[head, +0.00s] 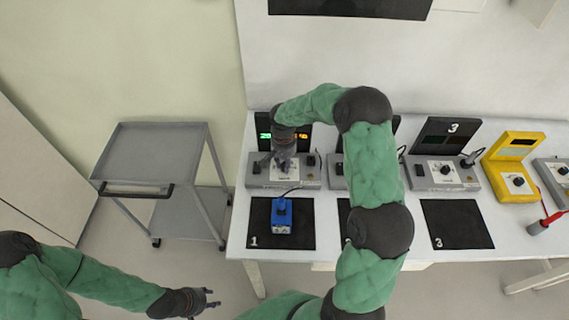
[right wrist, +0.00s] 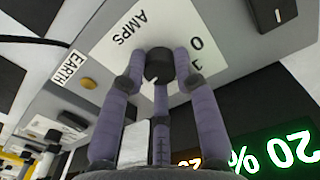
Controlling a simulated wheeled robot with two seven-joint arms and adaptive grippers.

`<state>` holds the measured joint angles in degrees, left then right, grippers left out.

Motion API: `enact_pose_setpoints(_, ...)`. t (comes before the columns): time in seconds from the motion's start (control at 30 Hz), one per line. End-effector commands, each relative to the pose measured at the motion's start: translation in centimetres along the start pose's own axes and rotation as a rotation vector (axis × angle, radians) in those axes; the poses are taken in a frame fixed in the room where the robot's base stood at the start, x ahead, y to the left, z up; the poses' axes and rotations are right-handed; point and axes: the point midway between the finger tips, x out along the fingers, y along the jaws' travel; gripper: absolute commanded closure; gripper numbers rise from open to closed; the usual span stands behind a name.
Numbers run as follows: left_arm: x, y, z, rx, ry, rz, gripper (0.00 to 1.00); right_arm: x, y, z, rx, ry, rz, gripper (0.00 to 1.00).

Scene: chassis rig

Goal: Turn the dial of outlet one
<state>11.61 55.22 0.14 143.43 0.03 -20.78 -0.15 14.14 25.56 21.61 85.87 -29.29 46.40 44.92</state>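Outlet one (head: 254,182) is the grey unit at the table's left end, behind the black mat marked 1. Its dial (right wrist: 159,66) is a dark round knob on a white plate marked AMPS, with 0 and 1 beside it. My right gripper (head: 284,162) reaches down onto this unit from above and hides the dial in the head view. In the right wrist view its purple fingers (right wrist: 160,72) close around the dial and appear to touch it. The outlet's display (right wrist: 280,152) shows a green 20 %. My left gripper (head: 212,299) is open and empty, low, left of the table.
A blue device (head: 282,217) stands on mat 1 (head: 261,238), cabled to outlet one. Other grey outlets, including outlet three (head: 438,183), and a yellow unit (head: 512,186) stand to the right. A grey cart (head: 150,140) stands left of the table.

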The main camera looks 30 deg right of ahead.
Motion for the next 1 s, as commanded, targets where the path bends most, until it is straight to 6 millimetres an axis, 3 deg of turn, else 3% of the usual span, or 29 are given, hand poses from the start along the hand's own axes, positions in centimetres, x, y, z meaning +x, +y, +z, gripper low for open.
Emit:
enact_pose_setpoints(0.47, -0.1, 0.1, 0.0, 0.000, 0.000, 0.000, 0.60, 0.0, 0.0, 0.0, -0.058, 0.002, 0.000, 1.00)
enact_pose_setpoints(1.0, -1.2, 0.4, 0.0, 0.000, 0.000, 0.000, 0.60, -0.1, 0.0, 0.0, -0.498, 0.013, 0.000, 1.00)
